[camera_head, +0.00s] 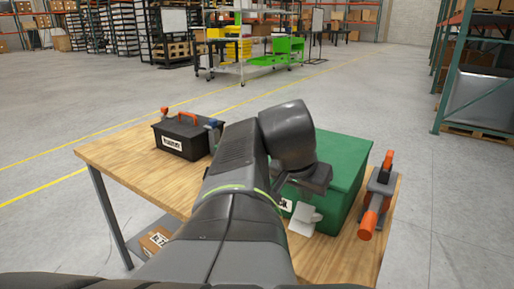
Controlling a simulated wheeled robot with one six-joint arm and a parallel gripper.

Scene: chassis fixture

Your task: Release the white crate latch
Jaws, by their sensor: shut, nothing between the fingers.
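A green crate (345,190) stands on the right part of the wooden table. A small white latch (303,220) sticks out low on its front face, beside a small black-and-white label. My gripper (308,182) is at the end of my arm, over the crate's near left part and a little above the latch. It is dark, shut and empty. Its fingertips are hard to make out against my wrist. My arm hides the left part of the crate. I cannot tell whether the gripper touches the crate; it looks apart from the latch.
The wooden table (130,160) has free room at its left. A black toolbox (183,138) with an orange handle stands at the back left. An orange and grey tool (377,200) lies right of the crate near the table's edge. A cardboard box (154,241) is below the table.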

